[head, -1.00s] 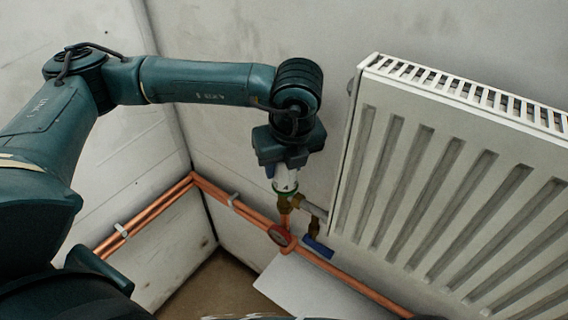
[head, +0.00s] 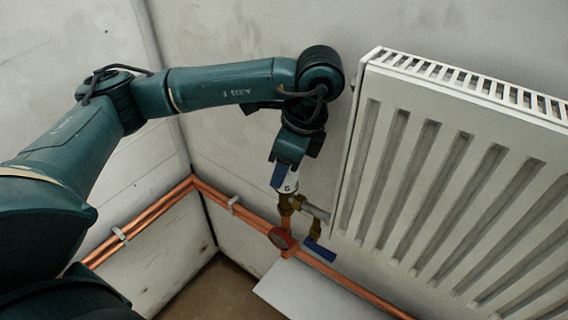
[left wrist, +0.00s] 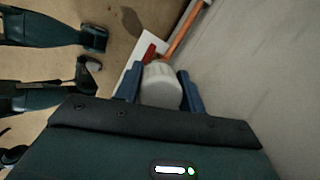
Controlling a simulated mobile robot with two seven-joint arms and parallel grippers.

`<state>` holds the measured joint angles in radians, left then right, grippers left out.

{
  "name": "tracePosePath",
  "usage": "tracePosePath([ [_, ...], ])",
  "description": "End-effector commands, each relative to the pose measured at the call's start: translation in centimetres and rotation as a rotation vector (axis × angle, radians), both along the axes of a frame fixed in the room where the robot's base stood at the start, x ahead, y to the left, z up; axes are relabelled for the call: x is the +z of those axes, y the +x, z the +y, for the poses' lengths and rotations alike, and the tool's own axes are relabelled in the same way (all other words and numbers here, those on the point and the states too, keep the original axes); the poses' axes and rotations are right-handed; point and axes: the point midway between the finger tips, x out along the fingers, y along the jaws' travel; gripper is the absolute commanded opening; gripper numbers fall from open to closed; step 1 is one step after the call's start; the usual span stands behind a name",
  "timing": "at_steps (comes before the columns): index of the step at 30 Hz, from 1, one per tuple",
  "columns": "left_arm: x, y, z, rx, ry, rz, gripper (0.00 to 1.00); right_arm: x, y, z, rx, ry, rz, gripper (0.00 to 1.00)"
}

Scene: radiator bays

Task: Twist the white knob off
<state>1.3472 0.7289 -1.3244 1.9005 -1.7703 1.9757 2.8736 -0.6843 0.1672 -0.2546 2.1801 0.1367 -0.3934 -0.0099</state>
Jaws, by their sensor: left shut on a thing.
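In the left wrist view the ribbed white knob (left wrist: 161,86) is between the two blue fingers of my left gripper (left wrist: 160,90). Whether the knob has come loose from the valve cannot be told. I cannot make out my right gripper in either view.
The white radiator (head: 450,180) stands close on the right. Copper pipes (head: 150,220) run along the wall into the corner. A red round handle (head: 282,239) and a blue lever (head: 320,250) are just below the valve. A pale panel (head: 315,290) lies beneath.

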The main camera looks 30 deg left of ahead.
Motion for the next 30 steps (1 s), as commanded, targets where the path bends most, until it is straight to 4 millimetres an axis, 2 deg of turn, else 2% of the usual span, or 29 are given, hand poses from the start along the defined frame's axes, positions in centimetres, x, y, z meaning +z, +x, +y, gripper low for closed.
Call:
tracePosePath([
  [3, -0.3, -0.3, -0.1, 0.113, 0.001, 0.012, 0.14, 0.4, 0.0, 0.0, 0.0, 0.0, -0.001, 0.36],
  [6, -0.4, -0.3, -0.1, 0.141, 0.002, 0.01, 0.14, 0.4, 0.0, 0.0, 0.0, 0.0, -0.001, 0.36],
  [16, -0.3, -0.3, -0.1, 0.138, 0.001, 0.01, 0.14, 0.5, 0.0, 0.0, 0.0, 0.0, -0.001, 0.36],
  [30, 1.3, -0.1, 0.0, 0.137, 0.0, 0.001, 0.15, 1.2, 0.1, 0.0, -0.001, 0.0, -0.002, 0.36],
])
